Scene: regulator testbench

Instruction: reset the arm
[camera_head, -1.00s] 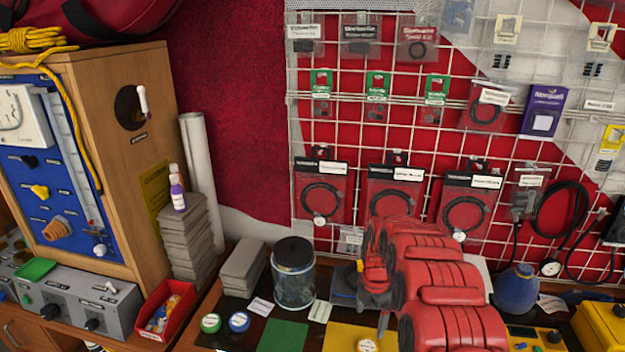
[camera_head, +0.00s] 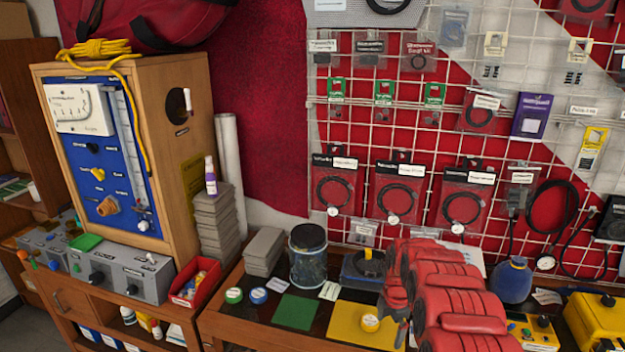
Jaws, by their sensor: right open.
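My right arm (camera_head: 455,300), with bulky red links, comes in from the lower right and hangs over the bench. Its gripper (camera_head: 401,335) points down near the yellow mat, small and partly hidden by the red links. The jaws are open, and I see nothing held. My left arm and gripper are out of view.
A yellow mat (camera_head: 352,328), a green mat (camera_head: 295,312) and a glass jar (camera_head: 307,256) are on the bench. A blue vase (camera_head: 512,281) stands right of my arm. A wire grid with packets (camera_head: 333,187) rises behind. A wooden test cabinet (camera_head: 172,160) stands left.

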